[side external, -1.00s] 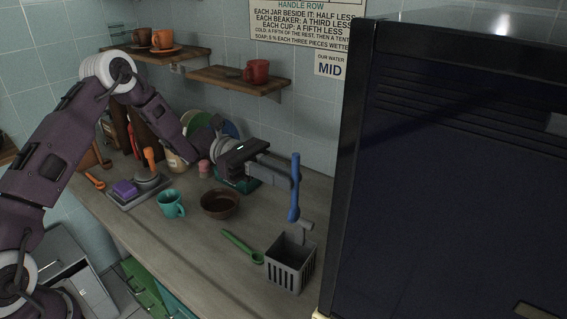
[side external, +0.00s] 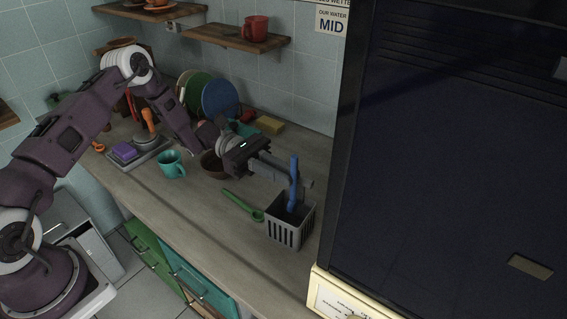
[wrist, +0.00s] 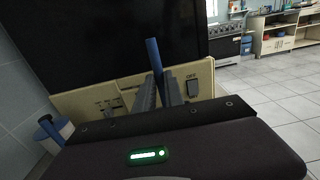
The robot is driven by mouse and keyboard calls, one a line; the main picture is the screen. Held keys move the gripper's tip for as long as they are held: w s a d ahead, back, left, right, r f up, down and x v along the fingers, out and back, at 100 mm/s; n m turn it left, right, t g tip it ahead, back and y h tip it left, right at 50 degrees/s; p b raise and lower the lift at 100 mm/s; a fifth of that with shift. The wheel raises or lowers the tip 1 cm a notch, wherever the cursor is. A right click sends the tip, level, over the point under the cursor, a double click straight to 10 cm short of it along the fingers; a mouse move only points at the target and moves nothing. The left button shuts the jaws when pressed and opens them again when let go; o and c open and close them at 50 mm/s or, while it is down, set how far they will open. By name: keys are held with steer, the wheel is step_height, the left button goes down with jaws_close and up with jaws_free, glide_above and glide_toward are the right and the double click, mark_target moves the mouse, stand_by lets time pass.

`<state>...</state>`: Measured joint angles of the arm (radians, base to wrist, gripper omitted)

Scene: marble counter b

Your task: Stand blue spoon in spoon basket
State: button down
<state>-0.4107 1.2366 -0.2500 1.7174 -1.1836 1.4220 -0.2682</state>
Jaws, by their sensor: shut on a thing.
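The blue spoon (side external: 293,178) is upright in my gripper (side external: 298,181), handle end up. Its lower end overlaps the opening of the grey slotted spoon basket (side external: 289,232) in the side view; how deep it reaches is hard to tell. My gripper is shut on the spoon at mid-length, just above the basket's back rim. In the wrist view the spoon's upper end (wrist: 153,50) sticks up beyond the fingers (wrist: 158,92). The basket stands on the counter near the dark appliance and is not visible in the wrist view.
A green spoon (side external: 241,205) lies left of the basket. A teal mug (side external: 171,164), a brown bowl (side external: 211,168) and a tray with a purple block (side external: 124,152) stand farther left. The large dark appliance (side external: 450,150) closes off the right. The counter's front strip is clear.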

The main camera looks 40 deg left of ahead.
steer(key=shift+f, duration=0.3)
steer(key=c, duration=1.3)
jaws_free()
steer(key=shift+c, duration=0.2)
steer(key=a, duration=0.7)
steer(key=shift+w, duration=0.1)
